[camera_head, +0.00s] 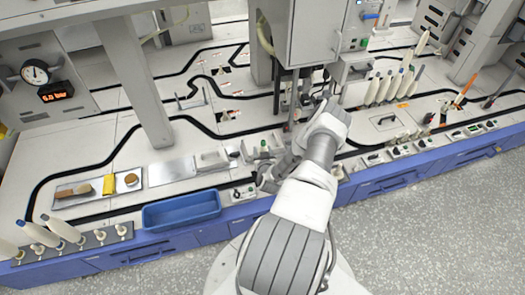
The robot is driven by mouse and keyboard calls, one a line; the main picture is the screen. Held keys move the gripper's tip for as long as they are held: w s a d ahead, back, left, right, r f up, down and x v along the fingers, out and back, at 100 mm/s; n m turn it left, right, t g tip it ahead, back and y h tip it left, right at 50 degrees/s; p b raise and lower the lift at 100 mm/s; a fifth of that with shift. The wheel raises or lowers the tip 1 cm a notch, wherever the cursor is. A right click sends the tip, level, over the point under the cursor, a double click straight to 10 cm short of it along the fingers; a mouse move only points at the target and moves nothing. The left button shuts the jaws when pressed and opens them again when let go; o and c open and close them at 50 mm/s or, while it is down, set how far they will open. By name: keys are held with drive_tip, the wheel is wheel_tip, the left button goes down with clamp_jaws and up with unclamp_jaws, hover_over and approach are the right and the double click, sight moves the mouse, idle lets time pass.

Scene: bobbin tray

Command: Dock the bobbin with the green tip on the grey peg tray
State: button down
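The grey peg tray (88,241) lies at the front left of the bench. White bobbins (62,229) with bluish tips stand tilted in the picture on its left part, and bare pegs (100,236) show on its right part.
A blue bin (181,210) stands between my gripper and the peg tray. More white bobbins (383,88) stand at the right rear. A grey post (137,85) rises at the left.

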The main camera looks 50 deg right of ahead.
drive_tip(key=shift+f+b, duration=0.55)
drive_tip(key=shift+f, duration=0.05)
idle(0.4)
drive_tip(key=shift+c, duration=2.3)
unclamp_jaws()
